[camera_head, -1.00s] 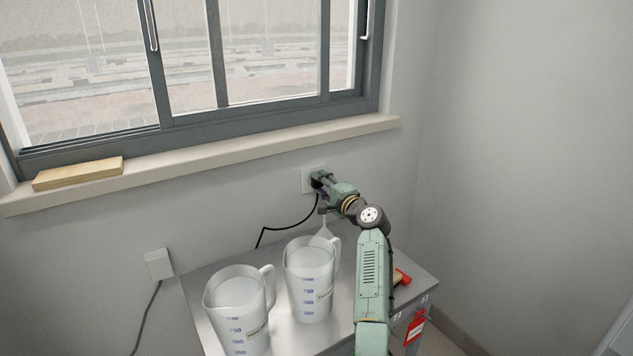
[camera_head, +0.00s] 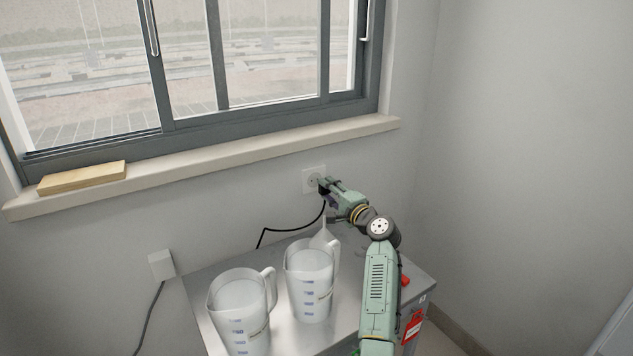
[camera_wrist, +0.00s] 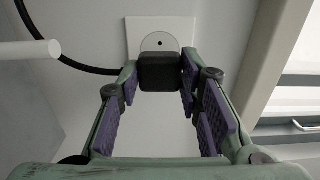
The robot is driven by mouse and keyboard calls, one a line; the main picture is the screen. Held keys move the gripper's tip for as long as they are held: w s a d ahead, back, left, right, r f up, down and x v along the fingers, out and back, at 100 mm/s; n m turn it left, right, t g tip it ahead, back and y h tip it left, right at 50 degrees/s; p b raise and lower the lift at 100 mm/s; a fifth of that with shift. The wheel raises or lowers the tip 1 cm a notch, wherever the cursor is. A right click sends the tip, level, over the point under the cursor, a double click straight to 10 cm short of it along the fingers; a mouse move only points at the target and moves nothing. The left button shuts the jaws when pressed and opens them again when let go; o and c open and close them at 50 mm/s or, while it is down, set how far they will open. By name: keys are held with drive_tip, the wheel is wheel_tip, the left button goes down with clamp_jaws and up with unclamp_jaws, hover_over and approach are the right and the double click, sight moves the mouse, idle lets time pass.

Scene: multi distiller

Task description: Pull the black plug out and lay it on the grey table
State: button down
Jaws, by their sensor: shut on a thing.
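The black plug (camera_wrist: 160,72) is between the fingertips of my gripper (camera_wrist: 158,84) in the wrist view, and the gripper is shut on it. In the head view my gripper (camera_head: 327,190) is just to the right of the white wall socket (camera_head: 309,180). The socket's round face and a hole show above the plug in the wrist view (camera_wrist: 160,42). The plug appears clear of the socket, held a little way off the wall. Its black cable (camera_head: 290,230) hangs down and runs left along the wall. The grey table (camera_head: 205,275) is below my gripper.
A second wall box (camera_head: 161,264) is at left.

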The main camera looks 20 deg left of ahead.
drive_tip(key=shift+s+d+p, duration=0.35)
drive_tip(key=shift+s+d, duration=0.15)
drive_tip(key=shift+d, duration=0.05)
drive_tip(key=s+d+r+p, duration=0.2)
drive_tip(key=d+r+p, duration=0.1)
drive_tip(key=r+p, duration=0.3)
drive_tip(key=shift+s+r+p, duration=0.25)
drive_tip(key=shift+r+p, duration=0.1)
drive_tip(key=shift+r, duration=0.15)
idle(0.4)
drive_tip(key=shift+d, duration=0.1)
drive_tip(key=r+p, duration=0.1)
drive_tip(key=p, duration=0.2)
drive_tip(key=shift+h, duration=0.3)
drive_tip(key=g+h+p, duration=0.1)
drive_tip(key=p, duration=0.3)
